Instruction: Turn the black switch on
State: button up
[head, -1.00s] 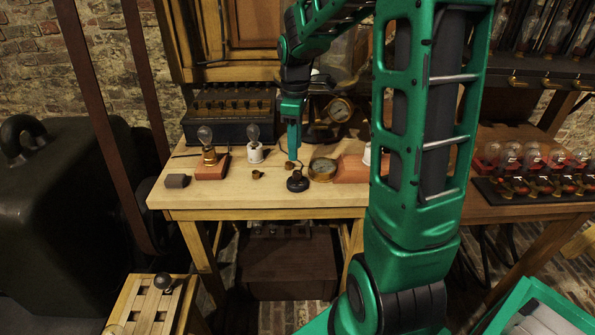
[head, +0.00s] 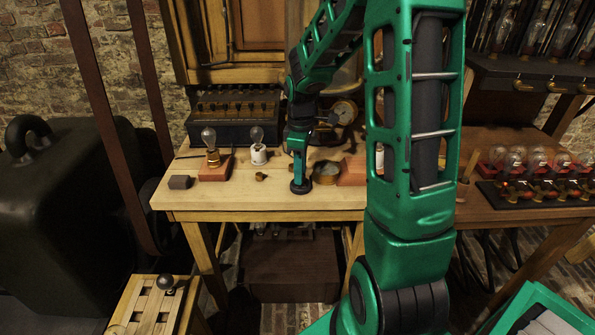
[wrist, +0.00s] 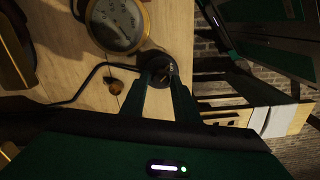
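The black switch is a small round black disc near the front edge of the wooden workbench (head: 225,198). In the head view the switch (head: 301,189) is mostly hidden beneath my gripper (head: 299,180), which points straight down at it. In the wrist view the switch (wrist: 155,60) lies at the tips of my gripper (wrist: 161,74), with a dark wire running from it to the left. The two fingers stand a little apart over the switch. I cannot tell whether they touch its lever, and the lever's position is too dark to read.
A brass gauge (head: 326,172) lies just right of the switch, and a small brass piece (head: 261,176) lies to the left.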

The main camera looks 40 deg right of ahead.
grip_shut()
jog(key=shift+m, duration=0.3)
jog(key=m, duration=0.2)
jog(key=shift+w+m, duration=0.1)
jog(key=shift+m, duration=0.3)
jog(key=m, duration=0.4)
jog(key=shift+r+m, duration=0.1)
jog(key=shift+m, duration=0.2)
jog(key=m, duration=0.5)
jog(key=shift+m, duration=2.4)
